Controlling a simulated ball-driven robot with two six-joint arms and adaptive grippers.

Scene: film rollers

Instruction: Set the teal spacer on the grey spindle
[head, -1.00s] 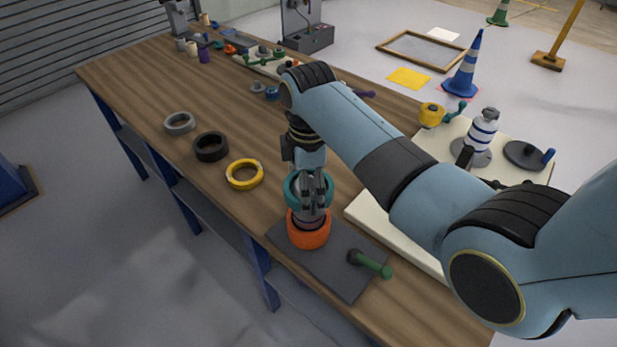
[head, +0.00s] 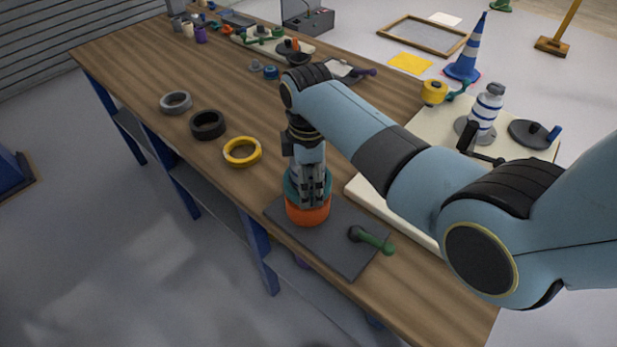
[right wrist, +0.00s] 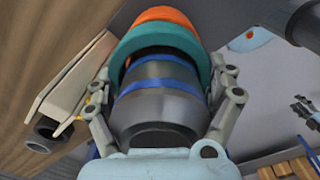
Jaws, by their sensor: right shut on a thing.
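The teal spacer (head: 291,186) is a thick ring held by my right gripper (head: 314,190), whose fingers are shut on it. It sits directly over an orange ring (head: 308,215) on a dark grey plate (head: 345,255). In the right wrist view the teal spacer (right wrist: 160,38) appears to be around a grey cylinder with blue bands (right wrist: 158,90), which looks like the spindle. The orange ring (right wrist: 165,14) shows just beyond it, touching or almost so. In the head view the spindle is hidden behind the gripper. My left gripper is out of view.
A green-handled crank (head: 372,240) lies on the plate's right side. Yellow (head: 242,152), black (head: 208,125) and grey (head: 176,102) rings lie on the wooden bench to the left.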

